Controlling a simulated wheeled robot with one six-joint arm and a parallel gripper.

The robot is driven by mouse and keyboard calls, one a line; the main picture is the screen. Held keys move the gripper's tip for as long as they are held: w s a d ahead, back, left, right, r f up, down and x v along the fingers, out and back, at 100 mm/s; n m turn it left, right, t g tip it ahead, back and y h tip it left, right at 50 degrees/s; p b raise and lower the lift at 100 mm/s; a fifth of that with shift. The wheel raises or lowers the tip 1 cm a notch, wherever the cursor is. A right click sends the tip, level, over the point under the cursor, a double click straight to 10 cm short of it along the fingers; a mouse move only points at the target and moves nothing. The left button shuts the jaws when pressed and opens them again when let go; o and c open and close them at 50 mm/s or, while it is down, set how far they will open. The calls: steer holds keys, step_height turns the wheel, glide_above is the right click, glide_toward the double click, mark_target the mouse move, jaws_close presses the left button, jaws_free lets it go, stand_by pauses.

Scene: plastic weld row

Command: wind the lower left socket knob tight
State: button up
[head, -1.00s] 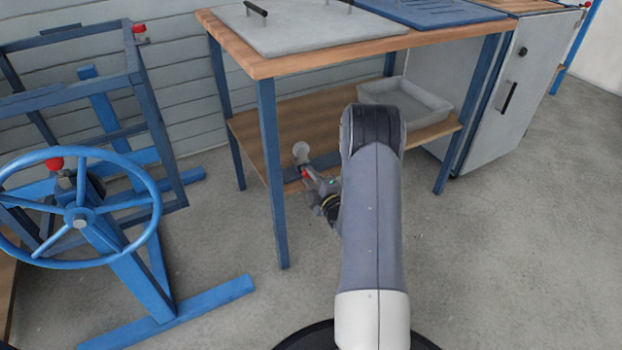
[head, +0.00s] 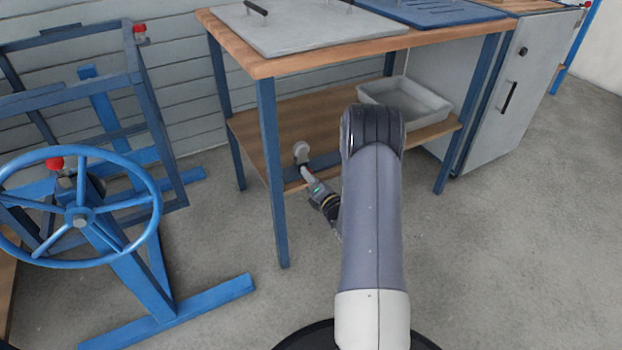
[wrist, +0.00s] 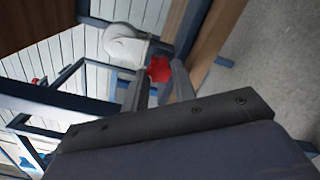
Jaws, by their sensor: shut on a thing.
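A red lobed knob (wrist: 160,68) sits between the two fingers of my gripper (wrist: 160,82) in the wrist view, beside a pale rounded fitting (wrist: 124,45). My gripper is shut on the knob. In the head view my gripper (head: 308,178) is at the front edge of the table's lower shelf, just below the pale round fitting (head: 302,152). The knob is hidden there by the gripper. How tight the knob is cannot be told.
The wooden lower shelf (head: 270,135) holds a grey tray (head: 412,105). A blue table leg (head: 272,170) stands left of my gripper. A blue handwheel (head: 80,216) and blue frame (head: 155,110) stand at left. Grey floor is open at right.

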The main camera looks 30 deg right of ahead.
steer(key=shift+n, duration=0.6)
steer(key=o, duration=1)
steer(key=shift+f, duration=0.1)
